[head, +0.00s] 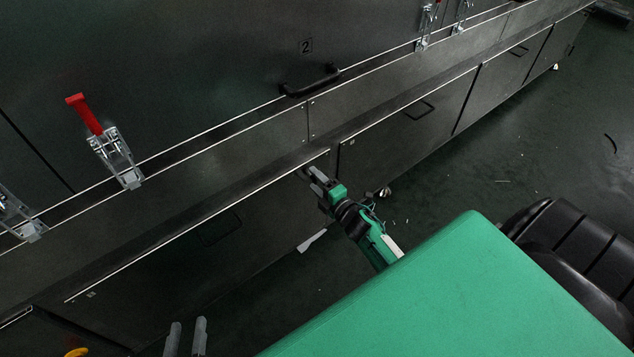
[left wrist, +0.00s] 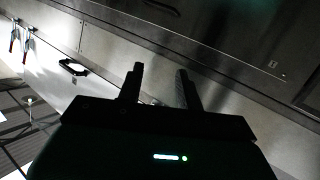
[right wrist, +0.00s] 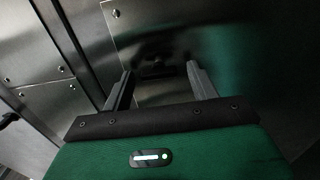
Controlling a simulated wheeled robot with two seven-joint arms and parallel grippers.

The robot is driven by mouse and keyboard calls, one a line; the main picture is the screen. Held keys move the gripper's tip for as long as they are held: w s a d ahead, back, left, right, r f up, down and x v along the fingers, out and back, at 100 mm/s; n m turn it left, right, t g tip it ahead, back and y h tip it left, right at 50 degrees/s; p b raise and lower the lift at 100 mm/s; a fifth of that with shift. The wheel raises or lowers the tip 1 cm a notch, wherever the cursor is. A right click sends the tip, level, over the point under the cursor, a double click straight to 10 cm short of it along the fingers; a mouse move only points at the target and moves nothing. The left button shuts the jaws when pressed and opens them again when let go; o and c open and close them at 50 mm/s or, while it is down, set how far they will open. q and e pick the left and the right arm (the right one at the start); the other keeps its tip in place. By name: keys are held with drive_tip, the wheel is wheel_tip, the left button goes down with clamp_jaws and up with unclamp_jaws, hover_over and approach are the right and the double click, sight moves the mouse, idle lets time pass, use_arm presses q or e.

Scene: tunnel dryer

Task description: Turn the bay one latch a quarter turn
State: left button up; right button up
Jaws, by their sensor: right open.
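No bay one label is readable, and I cannot tell which part is the bay one latch. A dark fitting (right wrist: 158,68) sits on the metal panel between and beyond my right fingers in the right wrist view; it is too dark to identify. My right gripper (head: 314,178) is open by the lower panels in the head view; its spread, empty fingers show in the right wrist view (right wrist: 160,88). My left gripper (head: 187,338) is open and empty at the bottom of the head view; its fingers also show in the left wrist view (left wrist: 161,86).
A red-handled clamp (head: 117,156) and a partly cut-off clamp (head: 20,220) are at left. A black handle (head: 310,80) sits below the "2" label (head: 306,46). Two more clamps are at the top. A yellow part (head: 76,352) is at bottom left. Open floor (head: 540,140) lies right.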

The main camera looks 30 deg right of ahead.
use_arm(q)
drive_tip(key=shift+s+a+f+g+y+p, duration=0.1)
drive_tip(key=shift+a+f+g+y+p, duration=0.2)
drive_tip(key=shift+a+g+p, duration=0.2)
drive_tip(key=shift+s+a+f+g+y+p, duration=0.1)
drive_tip(key=shift+a+f+g+y+p, duration=0.15)
drive_tip(key=shift+a+g, duration=0.25)
use_arm(e)
drive_tip(key=s+d, duration=0.1)
drive_tip(key=s, duration=1.2)
drive_tip(key=shift+s, duration=0.4)
use_arm(q)
drive_tip(key=shift+d, duration=0.1)
